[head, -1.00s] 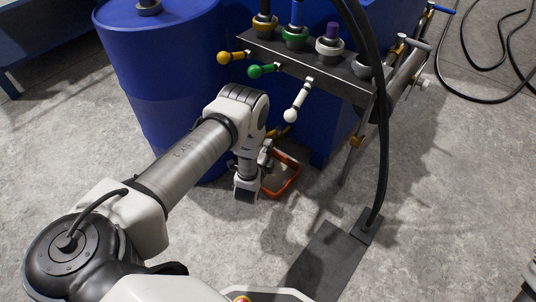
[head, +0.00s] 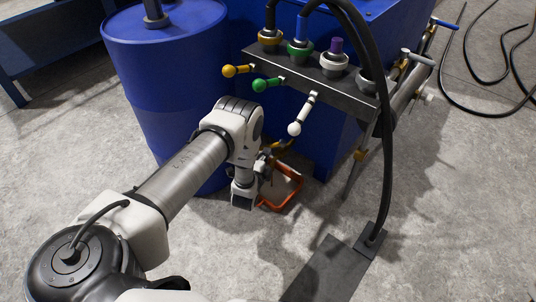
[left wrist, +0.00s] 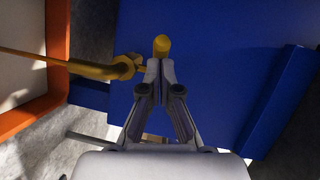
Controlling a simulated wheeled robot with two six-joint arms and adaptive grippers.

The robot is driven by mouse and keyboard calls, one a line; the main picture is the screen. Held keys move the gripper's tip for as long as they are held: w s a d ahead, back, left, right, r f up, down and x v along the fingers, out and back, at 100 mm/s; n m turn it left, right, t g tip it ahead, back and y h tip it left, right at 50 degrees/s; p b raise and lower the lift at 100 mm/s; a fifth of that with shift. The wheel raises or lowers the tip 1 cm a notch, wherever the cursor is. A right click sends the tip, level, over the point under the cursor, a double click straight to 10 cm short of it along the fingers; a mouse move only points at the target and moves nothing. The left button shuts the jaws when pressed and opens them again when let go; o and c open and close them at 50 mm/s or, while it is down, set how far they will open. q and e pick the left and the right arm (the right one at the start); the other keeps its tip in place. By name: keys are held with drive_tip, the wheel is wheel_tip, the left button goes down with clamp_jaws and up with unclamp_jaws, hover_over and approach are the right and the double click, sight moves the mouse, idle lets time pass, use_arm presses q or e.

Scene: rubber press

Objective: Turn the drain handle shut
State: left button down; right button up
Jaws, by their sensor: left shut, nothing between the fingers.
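The yellow drain fitting (head: 281,149) shows low at the blue machine in the head view, partly behind my left wrist. In the left wrist view its yellow body (left wrist: 108,69) lies left of my fingers, and a rounded yellow end (left wrist: 161,45), which looks like the handle's tip, stands just beyond the fingertips. My left gripper (head: 264,166) is shut and empty, its fingertips (left wrist: 160,64) close together right at that yellow end. I cannot tell whether they touch it. A thin yellow line, rod or stream, runs left from the fitting. My right gripper is out of view.
An orange-rimmed tray (head: 293,203) lies on the floor below the fitting. A blue drum (head: 165,85) stands to the left. Yellow, green and white ball-ended levers (head: 295,129) stick out above. A black hose (head: 387,170) drops to a dark floor plate at right. Grey floor is open in front.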

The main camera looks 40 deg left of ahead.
use_arm(q)
drive_tip(key=w+a, duration=0.5)
drive_tip(key=a, duration=0.1)
drive_tip(key=shift+w+a, duration=0.2)
drive_tip(key=shift+w, duration=0.05)
idle(0.6)
drive_tip(key=shift+w+r, duration=0.1)
drive_tip(key=shift+r, duration=0.05)
idle(0.3)
drive_tip(key=v, duration=1.2)
drive_tip(key=shift+f, duration=0.25)
